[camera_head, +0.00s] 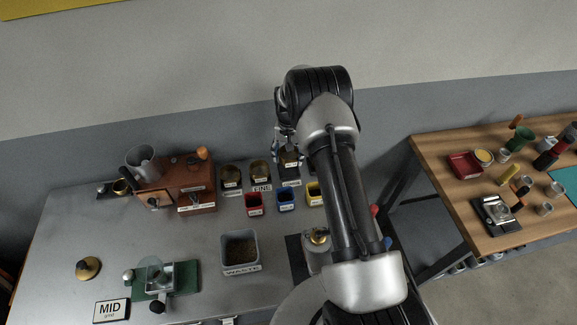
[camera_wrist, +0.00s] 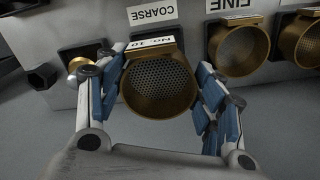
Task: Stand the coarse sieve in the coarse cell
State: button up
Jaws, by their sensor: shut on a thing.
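The coarse sieve (camera_wrist: 158,88), a brass ring with a perforated mesh and a "No 10" tag, sits between the blue-padded fingers of my gripper (camera_wrist: 163,82), which is shut on it. The sieve also shows in the head view (camera_head: 290,158), partly covered by my gripper (camera_head: 285,147). In the wrist view the sieve is in front of the dark coarse cell (camera_wrist: 177,37), beside the "COARSE" label (camera_wrist: 152,12). Whether its base rests in the cell is hidden.
A grey bin (camera_head: 240,252) is nearer.

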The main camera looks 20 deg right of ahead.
aim_at(289, 171)
jog(key=shift+f+b, duration=0.3)
jog(key=shift+f, duration=2.7)
jog(key=shift+f, duration=0.2)
jog(key=o, duration=1.2)
jog(key=shift+r, duration=0.1)
